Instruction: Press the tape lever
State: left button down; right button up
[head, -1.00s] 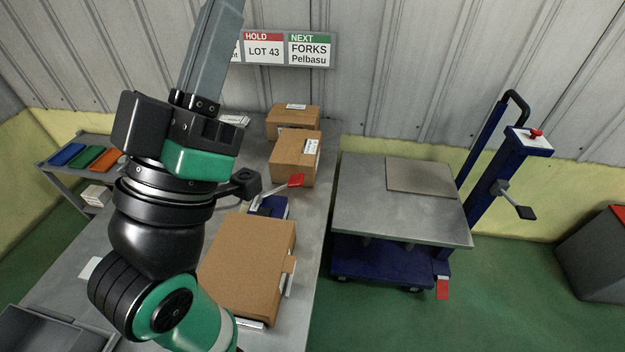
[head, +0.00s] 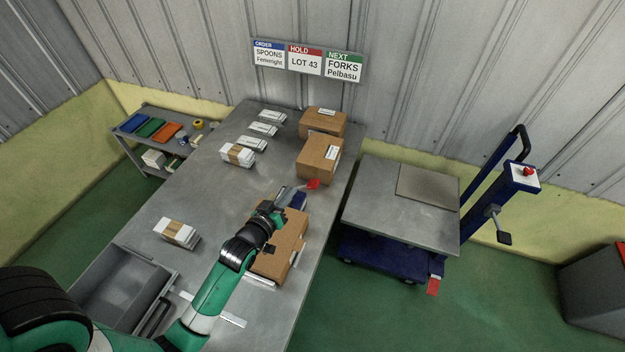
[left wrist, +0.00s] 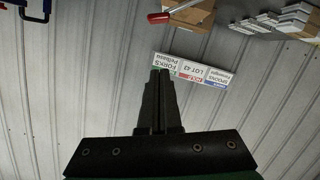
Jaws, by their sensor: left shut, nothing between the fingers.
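The tape lever has a red handle (head: 313,184) and rises from a blue tape device (head: 298,201) near the table's right edge. My left gripper (head: 288,192) is just left of the red handle and near the device. In the left wrist view its black fingers (left wrist: 160,74) are closed together and empty. The lever's red handle (left wrist: 158,18) shows there apart from the fingertips in the picture, with part of its metal arm. In the head view I cannot tell whether the gripper touches the lever; it hides part of it. My right gripper is not in view.
A cardboard box (head: 284,248) lies just in front of the device. Two cardboard boxes (head: 320,160) (head: 323,122) stand behind it. Wrapped bundles (head: 237,154) lie to the left, a grey bin (head: 118,285) at front left. A lift cart (head: 400,215) stands right of the table.

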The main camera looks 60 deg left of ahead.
pick_arm(q)
jog(key=b, duration=0.2)
send_over(309, 184)
jog(key=s, duration=0.2)
notch_tip(309, 184, down, 2)
jog(key=f, duration=0.1)
jog(key=d+f+b, duration=0.1)
jog(key=w+f, duration=0.1)
jog(key=shift+d+f+b, duration=0.4)
jog(key=shift+w+f, duration=0.1)
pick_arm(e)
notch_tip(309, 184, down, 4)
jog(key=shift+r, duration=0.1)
